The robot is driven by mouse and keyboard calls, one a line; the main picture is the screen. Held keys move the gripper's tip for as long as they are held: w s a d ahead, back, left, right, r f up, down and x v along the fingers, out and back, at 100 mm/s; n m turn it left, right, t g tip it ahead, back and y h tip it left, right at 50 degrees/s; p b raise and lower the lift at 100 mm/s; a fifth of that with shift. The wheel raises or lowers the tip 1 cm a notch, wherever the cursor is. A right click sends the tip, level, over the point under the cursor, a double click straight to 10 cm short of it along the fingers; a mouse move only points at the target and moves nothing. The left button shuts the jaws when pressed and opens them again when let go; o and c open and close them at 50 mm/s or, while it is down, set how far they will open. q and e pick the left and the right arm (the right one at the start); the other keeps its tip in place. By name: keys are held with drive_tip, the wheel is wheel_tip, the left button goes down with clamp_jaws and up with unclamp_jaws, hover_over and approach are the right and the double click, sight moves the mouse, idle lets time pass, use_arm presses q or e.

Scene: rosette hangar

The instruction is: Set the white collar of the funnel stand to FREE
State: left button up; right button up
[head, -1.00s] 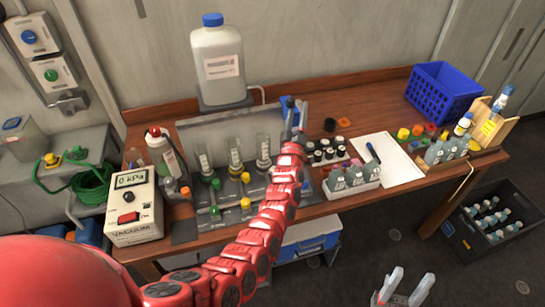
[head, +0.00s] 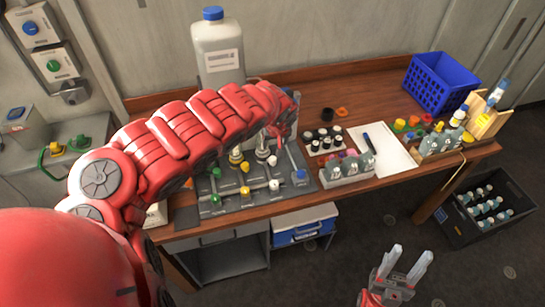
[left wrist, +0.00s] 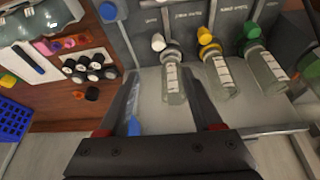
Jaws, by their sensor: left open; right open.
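The funnel stand (head: 228,205) is a grey board on the bench with green, yellow and white knobs in rows. A white knob or collar (head: 272,161) sits at its right side. In the left wrist view a white one (left wrist: 158,42) stands by a clear tube (left wrist: 173,84), just beyond my fingertips. Its setting marks are too small to read. My left gripper (head: 287,146) is open and empty, pointing down over the stand's right side; its two dark fingers (left wrist: 158,76) are apart in the wrist view. My right gripper (head: 411,256) is open and empty, low over the floor.
A blue knob (head: 300,175) is at the stand's right corner. A grey bottle rack (head: 346,171) and dark-capped vials (head: 324,139) stand close to the right. A large white jug (head: 218,55) stands behind. My left arm covers much of the stand's back.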

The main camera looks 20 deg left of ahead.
use_arm(q)
drive_tip(key=b, duration=0.9)
approach(273, 159)
drive_tip(key=f, duration=0.1)
drive_tip(key=x, duration=0.4)
drive_tip(key=shift+w+r+p, duration=0.15)
drive_tip(key=shift+w+p, duration=0.15)
drive_tip(key=shift+p, duration=0.05)
drive_tip(key=shift+x, duration=0.9)
drive_tip(key=shift+w+f, duration=0.25)
drive_tip(key=shift+f, duration=0.35)
drive_tip(key=shift+w+a+f, duration=0.2)
drive_tip(key=shift+f, duration=0.2)
drive_tip(key=shift+a+f, duration=0.2)
drive_tip(key=shift+s, duration=0.1)
